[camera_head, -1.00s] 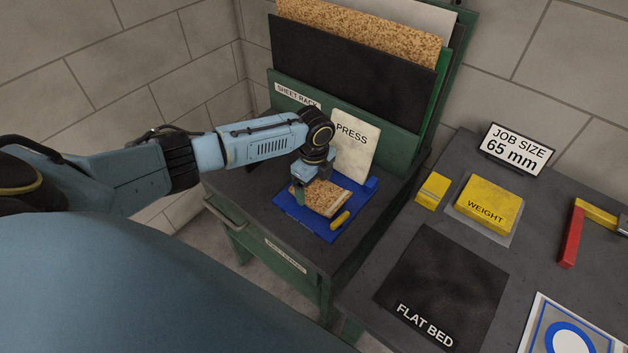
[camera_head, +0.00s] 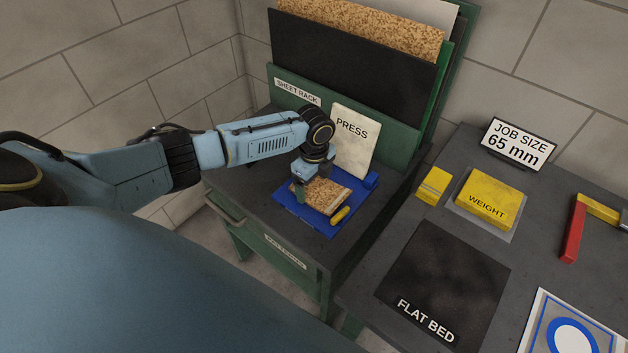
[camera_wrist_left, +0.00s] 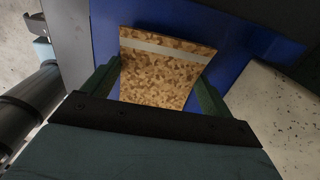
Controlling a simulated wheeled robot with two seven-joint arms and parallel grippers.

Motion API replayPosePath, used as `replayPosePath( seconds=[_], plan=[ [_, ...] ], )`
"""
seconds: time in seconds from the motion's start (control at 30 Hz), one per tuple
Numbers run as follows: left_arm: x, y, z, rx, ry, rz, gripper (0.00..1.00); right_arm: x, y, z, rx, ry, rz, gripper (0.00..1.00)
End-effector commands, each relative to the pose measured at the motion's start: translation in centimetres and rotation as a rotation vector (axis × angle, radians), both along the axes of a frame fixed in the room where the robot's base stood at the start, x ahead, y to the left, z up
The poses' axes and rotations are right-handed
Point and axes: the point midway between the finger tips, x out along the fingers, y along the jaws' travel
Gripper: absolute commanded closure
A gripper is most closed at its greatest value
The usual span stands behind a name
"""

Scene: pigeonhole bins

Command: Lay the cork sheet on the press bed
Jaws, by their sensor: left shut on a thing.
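The cork sheet (camera_head: 328,197) is a small speckled tan piece with a pale stripe near one edge. It lies over the blue press bed (camera_head: 290,204); I cannot tell whether it touches the bed. My left gripper (camera_head: 306,190) reaches down over the bed and is shut on the cork sheet. In the left wrist view the cork (camera_wrist_left: 160,75) sits between the two green fingers (camera_wrist_left: 157,88), with blue bed (camera_wrist_left: 235,40) beyond it. The pale plate marked PRESS (camera_head: 354,150) stands tilted up behind the bed. My right gripper is out of view.
A yellow handle (camera_head: 340,215) is at the bed's front right. The sheet rack (camera_head: 345,115) stands behind, holding large sheets. On the right table are a yellow WEIGHT block (camera_head: 486,198), a smaller yellow block (camera_head: 433,186), the black FLAT BED (camera_head: 445,280) and a job size sign (camera_head: 518,144).

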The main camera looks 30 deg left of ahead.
Motion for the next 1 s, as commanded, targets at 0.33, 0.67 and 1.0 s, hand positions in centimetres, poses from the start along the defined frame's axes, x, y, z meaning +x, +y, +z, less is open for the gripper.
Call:
replayPosePath(
  seconds=[0.33, 0.67, 1.0],
  plan=[
    [0.0, 0.0, -0.2, 0.000, 0.000, 0.000, 0.00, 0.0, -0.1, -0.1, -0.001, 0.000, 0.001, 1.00],
    [0.0, 0.1, 0.7, 0.000, -0.001, -0.001, 0.00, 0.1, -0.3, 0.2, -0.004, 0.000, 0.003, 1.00],
    [0.1, 0.1, 8.3, 0.001, -0.003, 0.000, 0.00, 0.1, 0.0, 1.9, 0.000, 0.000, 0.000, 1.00]
  ],
)
